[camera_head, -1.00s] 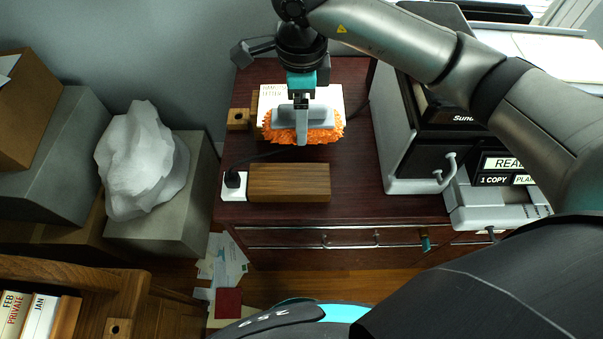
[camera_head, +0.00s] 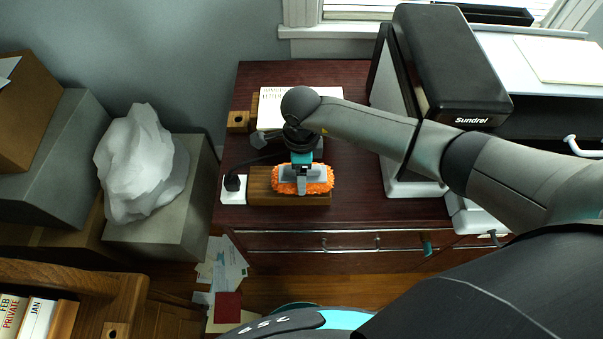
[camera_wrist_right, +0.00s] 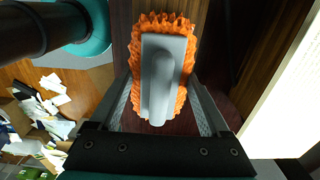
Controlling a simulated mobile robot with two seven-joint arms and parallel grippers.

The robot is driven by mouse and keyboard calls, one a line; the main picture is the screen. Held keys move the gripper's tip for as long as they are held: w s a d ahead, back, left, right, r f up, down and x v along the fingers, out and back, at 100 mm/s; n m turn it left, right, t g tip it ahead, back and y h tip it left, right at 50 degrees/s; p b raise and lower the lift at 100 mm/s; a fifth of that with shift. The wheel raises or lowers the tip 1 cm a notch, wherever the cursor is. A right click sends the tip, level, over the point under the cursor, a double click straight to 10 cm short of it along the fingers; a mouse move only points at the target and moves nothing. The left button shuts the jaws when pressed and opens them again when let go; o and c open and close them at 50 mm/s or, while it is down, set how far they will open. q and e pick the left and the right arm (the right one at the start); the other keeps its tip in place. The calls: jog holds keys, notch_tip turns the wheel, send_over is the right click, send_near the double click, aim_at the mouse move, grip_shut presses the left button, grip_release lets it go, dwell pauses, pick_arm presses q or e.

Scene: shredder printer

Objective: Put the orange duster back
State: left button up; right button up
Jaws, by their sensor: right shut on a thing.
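The orange duster (camera_head: 322,183) has a fluffy orange fringe and a grey handle. My right gripper (camera_head: 301,176) is shut on the handle and holds the duster flat over the wooden block (camera_head: 259,190) on the dark cabinet. I cannot tell whether the duster touches the block. In the right wrist view the duster (camera_wrist_right: 180,24) lies between the fingers of my right gripper (camera_wrist_right: 162,88). My left gripper is not in view.
A white box or book (camera_head: 271,107) stands behind the gripper. A white power socket (camera_head: 232,190) with a black plug sits left of the block. The Sundrel machine (camera_head: 450,70) is at the right. A white crumpled lump (camera_head: 140,165) rests on a grey box (camera_head: 180,225).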

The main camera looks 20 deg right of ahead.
jog(key=shift+f, duration=0.65)
jog(key=o, duration=0.9)
jog(key=shift+f, duration=0.2)
jog(key=shift+c, duration=0.2)
jog(key=o, duration=0.3)
jog(key=shift+r, duration=0.1)
jog(key=shift+r, duration=0.15)
notch_tip(320, 180, up, 12)
